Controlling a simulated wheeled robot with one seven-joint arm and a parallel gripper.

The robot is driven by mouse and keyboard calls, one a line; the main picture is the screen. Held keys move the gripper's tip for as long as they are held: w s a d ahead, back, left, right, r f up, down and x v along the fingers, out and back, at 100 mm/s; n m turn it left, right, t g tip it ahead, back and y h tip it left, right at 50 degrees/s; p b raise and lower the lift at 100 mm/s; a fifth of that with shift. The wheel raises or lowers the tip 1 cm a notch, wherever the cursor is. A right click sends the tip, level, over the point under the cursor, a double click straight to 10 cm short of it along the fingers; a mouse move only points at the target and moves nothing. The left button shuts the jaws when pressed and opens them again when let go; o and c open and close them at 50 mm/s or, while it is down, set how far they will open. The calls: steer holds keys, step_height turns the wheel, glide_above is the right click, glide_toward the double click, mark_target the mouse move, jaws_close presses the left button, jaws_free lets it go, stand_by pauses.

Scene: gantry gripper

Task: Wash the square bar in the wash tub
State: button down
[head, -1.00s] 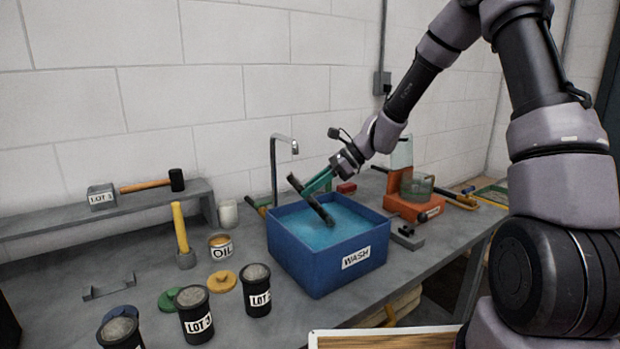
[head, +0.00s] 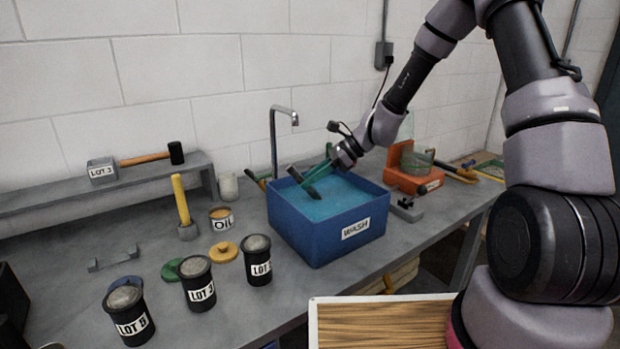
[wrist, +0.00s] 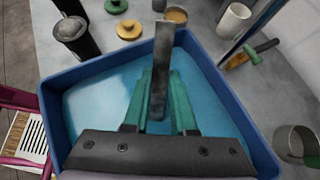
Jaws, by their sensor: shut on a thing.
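The blue wash tub (head: 318,245), marked WASH and holding light blue water (head: 335,198), stands on the bench. My gripper (head: 315,176) reaches in over its back rim, with green fingers closed on the dark grey square bar (head: 297,175). The bar is tilted, its upper end standing above the water and its lower part at or under the surface; how deep cannot be told. In the wrist view the bar (wrist: 163,50) lies between the green fingers (wrist: 160,85), over the tub (wrist: 236,98).
A tap (head: 274,140) stands behind the tub. Black LOT canisters (head: 257,262), an oil tin (head: 221,217) and a yellow-handled tool (head: 181,200) stand to the left. An orange stand (head: 411,180) and a small grey block (head: 406,208) are to the right.

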steer(key=shift+r, duration=0.2)
steer(key=shift+r, duration=0.25)
steer(key=shift+f, duration=0.15)
stand_by(0.3)
steer(key=shift+f, duration=0.3)
steer(key=shift+r, duration=0.15)
steer(key=shift+r, duration=0.3)
step_height(320, 180, up, 13)
stand_by(1.3)
stand_by(0.7)
